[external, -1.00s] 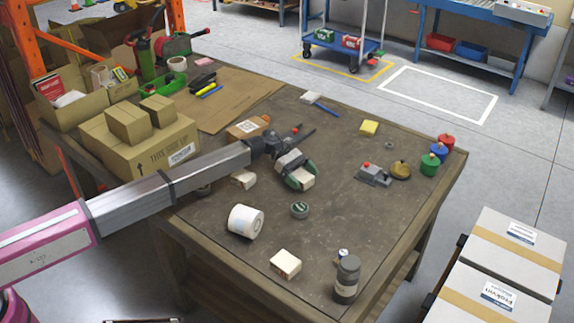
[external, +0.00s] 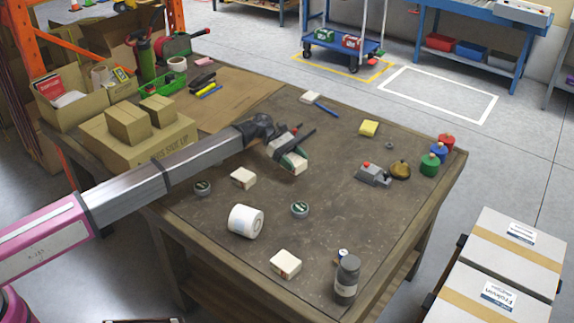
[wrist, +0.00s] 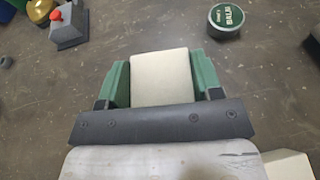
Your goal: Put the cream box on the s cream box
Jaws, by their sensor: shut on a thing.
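My gripper (external: 292,158) is shut on a cream box (wrist: 162,78), with a green finger on each side of it. In the external view the held box looks a little above the table, over its middle; the gripper partly covers it. A second cream box (external: 243,177) lies on the table to the left of the gripper. A third cream box (external: 285,263) lies near the front edge. A small pale block (external: 308,97) lies at the back. Part of a pale box (wrist: 287,165) shows at the lower right of the wrist view; I cannot tell which one.
A white roll (external: 245,220), a round tin (external: 300,209) and a grey jar (external: 347,280) stand toward the front. A grey device with a red knob (external: 373,174) and several coloured pots stand at right. Cardboard boxes (external: 150,140) fill the left.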

